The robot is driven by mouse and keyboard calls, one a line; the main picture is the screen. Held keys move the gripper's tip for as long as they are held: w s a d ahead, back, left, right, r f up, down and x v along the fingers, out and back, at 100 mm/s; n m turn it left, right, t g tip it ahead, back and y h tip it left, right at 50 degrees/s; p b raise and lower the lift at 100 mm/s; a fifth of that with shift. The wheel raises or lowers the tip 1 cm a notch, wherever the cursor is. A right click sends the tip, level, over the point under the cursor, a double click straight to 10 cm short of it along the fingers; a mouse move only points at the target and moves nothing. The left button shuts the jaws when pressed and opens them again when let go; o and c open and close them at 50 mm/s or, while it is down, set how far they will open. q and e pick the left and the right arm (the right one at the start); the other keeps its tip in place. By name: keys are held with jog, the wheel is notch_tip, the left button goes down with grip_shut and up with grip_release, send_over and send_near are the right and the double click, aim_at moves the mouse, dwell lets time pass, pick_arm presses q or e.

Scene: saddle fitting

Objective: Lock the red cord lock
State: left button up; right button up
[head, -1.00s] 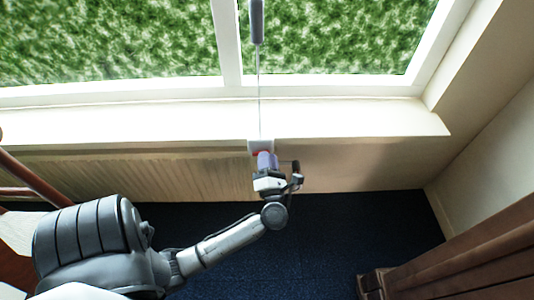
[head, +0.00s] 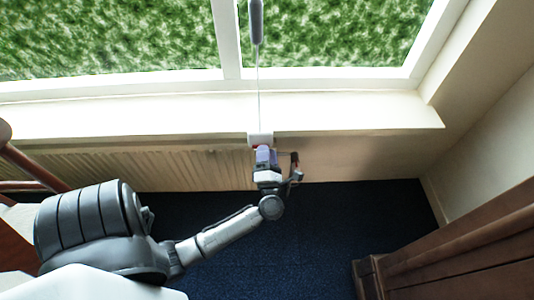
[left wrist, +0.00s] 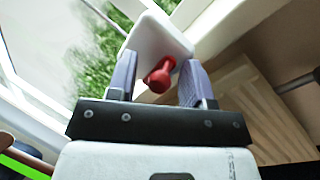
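The red cord lock (left wrist: 158,78) is a small red knob on a white block (left wrist: 158,40) in the left wrist view. In the head view the white block (head: 260,138) sits at the sill's front edge, with a bit of red (head: 256,147) below it, mostly hidden by my gripper. My left gripper (head: 266,154) is just below the block. In the left wrist view its two fingers (left wrist: 157,83) are open, one on each side of the red knob. The right finger looks close to the knob; I cannot tell whether it touches. My right gripper is not in view.
A thin cord (head: 258,95) runs from the block up to a grey bar (head: 256,22) before the window. The window sill (head: 350,116) is bare. Brown wooden furniture (head: 455,255) stands at lower right, and a wooden rail (head: 35,168) at left. Dark floor (head: 330,235) between is clear.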

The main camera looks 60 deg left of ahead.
pick_arm(q)
jog(key=shift+d+f, duration=0.1)
jog(key=shift+d, duration=0.2)
jog(key=p+v, duration=0.2)
jog(key=v, duration=1.1)
jog(key=shift+s, duration=0.1)
